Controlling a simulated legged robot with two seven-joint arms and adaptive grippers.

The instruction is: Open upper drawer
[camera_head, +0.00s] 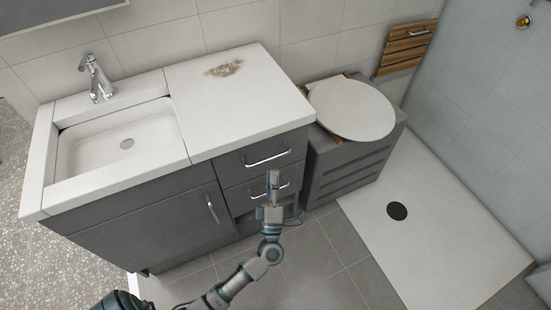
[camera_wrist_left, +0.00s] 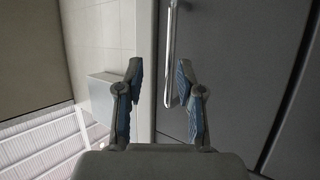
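The upper drawer (camera_head: 240,161) is the top grey front at the right end of the vanity, and it looks shut. Its metal bar handle (camera_head: 267,161) also shows in the left wrist view (camera_wrist_left: 171,55). My left gripper (camera_head: 273,173) is just below that handle in the head view, overlapping the lower drawer (camera_head: 240,194). In the left wrist view the gripper (camera_wrist_left: 161,75) has its fingers spread, with the handle's near end seen between them. I cannot tell whether a finger touches it. My right gripper is out of view.
The white countertop (camera_head: 225,105) overhangs the drawers, with a basin (camera_head: 120,145) at left. A cabinet door with a vertical handle (camera_head: 212,208) is left of the drawers. The toilet (camera_head: 350,108) stands close on the right. Tiled floor (camera_head: 310,265) lies free in front.

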